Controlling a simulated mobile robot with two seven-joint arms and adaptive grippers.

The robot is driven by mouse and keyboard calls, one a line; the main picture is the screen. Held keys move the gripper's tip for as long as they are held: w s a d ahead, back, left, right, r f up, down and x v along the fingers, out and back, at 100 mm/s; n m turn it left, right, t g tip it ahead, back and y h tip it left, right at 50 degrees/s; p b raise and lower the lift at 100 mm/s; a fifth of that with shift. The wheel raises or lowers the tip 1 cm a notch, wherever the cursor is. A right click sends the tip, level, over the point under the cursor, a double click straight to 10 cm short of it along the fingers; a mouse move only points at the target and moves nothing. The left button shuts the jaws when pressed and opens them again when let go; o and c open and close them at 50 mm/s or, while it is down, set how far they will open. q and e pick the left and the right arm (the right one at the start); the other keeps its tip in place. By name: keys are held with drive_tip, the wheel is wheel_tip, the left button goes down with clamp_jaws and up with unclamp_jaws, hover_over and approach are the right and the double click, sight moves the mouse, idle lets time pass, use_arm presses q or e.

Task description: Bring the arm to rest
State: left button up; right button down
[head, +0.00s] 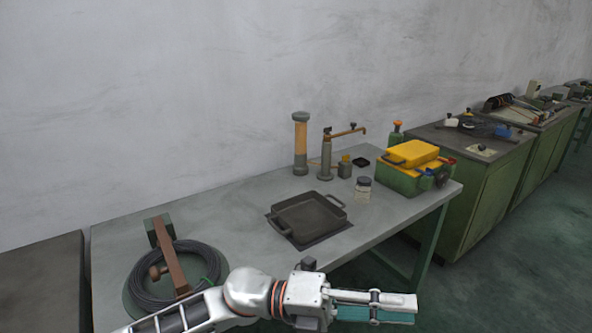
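My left arm comes in from the lower left, and its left gripper (375,306) is stretched out to the right in front of the table (230,208). The gripper shows a pale bar above and a teal part below, close together. From this side I cannot tell whether it is open or shut, or whether the teal part belongs to it. It appears over the floor beyond the table's front edge. My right gripper is not in view.
The table holds a dark square pan (308,214), a cable coil (150,290) near my arm, a small jar (363,188), a yellow-and-green toolbox (405,178) and an upright cylinder (300,145). Green cabinets (480,200) stand to the right. Floor (500,285) is clear at lower right.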

use_arm(q)
drive_tip(key=w+a+f+n+t+h, duration=0.15)
drive_tip(key=w+a+n+t, duration=0.55)
drive_tip(key=n+t, duration=0.75)
drive_tip(key=w+a+f+n+t+y, duration=0.2)
drive_tip(key=a+f+n+t+y, duration=0.15)
drive_tip(key=f+n, duration=0.25)
drive_tip(key=w+a+f+n+t+y, duration=0.2)
drive_tip(key=w+a+f+n+y, duration=0.15)
drive_tip(key=a+f+n, duration=0.2)
drive_tip(key=s+a+f+n+g+y, duration=0.1)
drive_tip(key=s+a+f+n+y, duration=0.2)
drive_tip(key=s+a+f, duration=0.2)
drive_tip(key=s+a+f+n+g+y, duration=0.2)
drive_tip(key=s+a+f+n+y, duration=0.2)
drive_tip(key=f, duration=0.8)
drive_tip(key=s+a+f+n+g+y, duration=0.1)
drive_tip(key=s+a+f+n+y, duration=0.2)
drive_tip(key=s+a+f, duration=0.4)
drive_tip(key=a+f+y, duration=0.1)
drive_tip(key=a, duration=0.3)
drive_tip(key=shift+s+a+f+n+g, duration=0.15)
drive_tip(key=shift+s+f+n+g, duration=0.15)
drive_tip(key=shift+s+f+g, duration=0.1)
drive_tip(key=shift+w+r, duration=0.1)
